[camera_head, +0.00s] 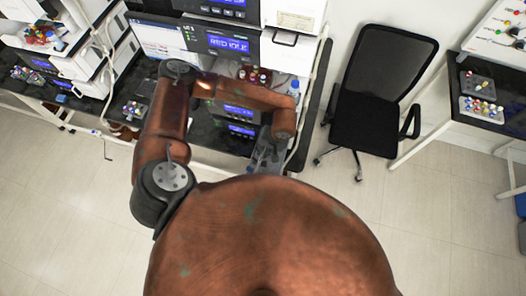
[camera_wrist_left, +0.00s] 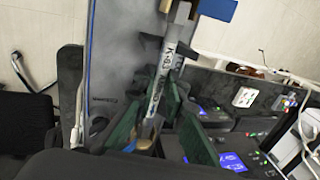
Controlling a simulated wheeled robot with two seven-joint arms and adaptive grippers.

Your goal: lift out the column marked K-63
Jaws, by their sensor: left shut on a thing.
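In the left wrist view a slim grey metal column (camera_wrist_left: 166,75) has dark lettering along its side that appears to read K-63. It is tilted in the picture. My left gripper (camera_wrist_left: 155,115) has its dark green fingers on either side of the column's lower part and is shut on it. In the head view my left gripper (camera_head: 265,156) is at the front edge of the black bench, partly hidden by my arm; the column cannot be made out there. A grey panel (camera_wrist_left: 115,60) lies behind the column; whether they touch is unclear. My right gripper is not in view.
White instruments with blue displays (camera_head: 225,42) stand on the black bench, near a blue-capped bottle (camera_head: 294,88) and red-capped vials (camera_head: 254,75). A black chair (camera_head: 375,85) stands right of the bench. A table with vial racks (camera_head: 482,108) is at far right. Open floor lies in front.

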